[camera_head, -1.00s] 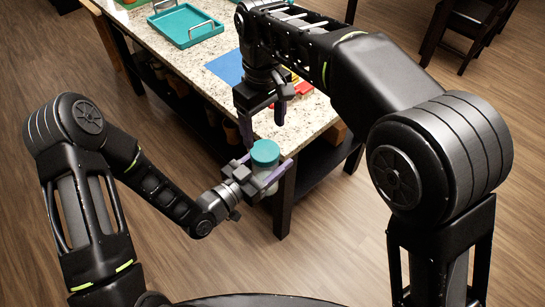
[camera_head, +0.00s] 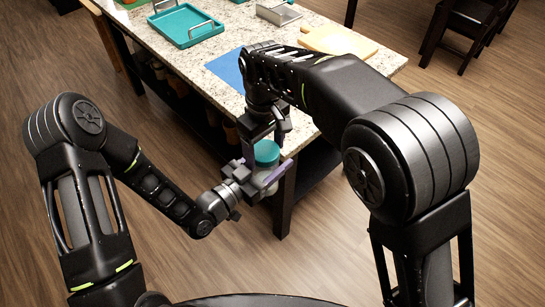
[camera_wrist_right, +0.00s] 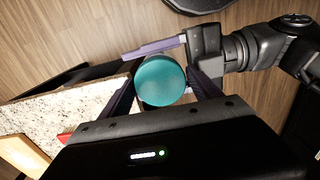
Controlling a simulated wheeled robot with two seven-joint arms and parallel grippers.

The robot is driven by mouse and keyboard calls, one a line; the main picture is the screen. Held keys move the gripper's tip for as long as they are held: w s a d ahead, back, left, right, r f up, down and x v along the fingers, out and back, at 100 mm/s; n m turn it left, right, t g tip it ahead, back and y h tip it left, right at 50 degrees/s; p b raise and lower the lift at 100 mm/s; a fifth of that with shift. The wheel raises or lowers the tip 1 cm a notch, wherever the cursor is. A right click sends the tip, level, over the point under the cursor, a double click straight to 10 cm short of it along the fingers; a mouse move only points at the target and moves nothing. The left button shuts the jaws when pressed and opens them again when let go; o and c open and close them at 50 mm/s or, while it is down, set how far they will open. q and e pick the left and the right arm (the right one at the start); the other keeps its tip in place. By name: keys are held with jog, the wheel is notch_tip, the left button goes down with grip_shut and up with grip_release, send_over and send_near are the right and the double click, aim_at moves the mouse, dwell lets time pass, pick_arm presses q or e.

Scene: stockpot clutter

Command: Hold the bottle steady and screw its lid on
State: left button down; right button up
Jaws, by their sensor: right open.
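The bottle (camera_head: 266,172) is upright in the air just off the table's near corner, mostly hidden by grippers. My left gripper (camera_head: 264,178) is shut on its body from the side. A round teal lid (camera_head: 266,153) sits on the bottle's top; I cannot tell how tightly. My right gripper (camera_head: 267,145) points down from above and is open. In the right wrist view, the lid (camera_wrist_right: 160,80) lies between the right gripper's two fingers (camera_wrist_right: 163,93), and a purple left finger (camera_wrist_right: 153,48) shows beyond it.
The granite-topped table (camera_head: 215,48) is close behind the bottle. It bears a teal tray (camera_head: 186,27), a blue mat (camera_head: 228,70), a wooden board (camera_head: 338,40) and a metal box (camera_head: 279,14). Open floor lies to the right.

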jog(key=c, duration=1.3)
jog(key=o, duration=1.7)
jog(key=shift+c, duration=0.2)
notch_tip(320, 180, up, 8)
jog(key=shift+f, duration=0.2)
jog(key=shift+w+d, duration=0.1)
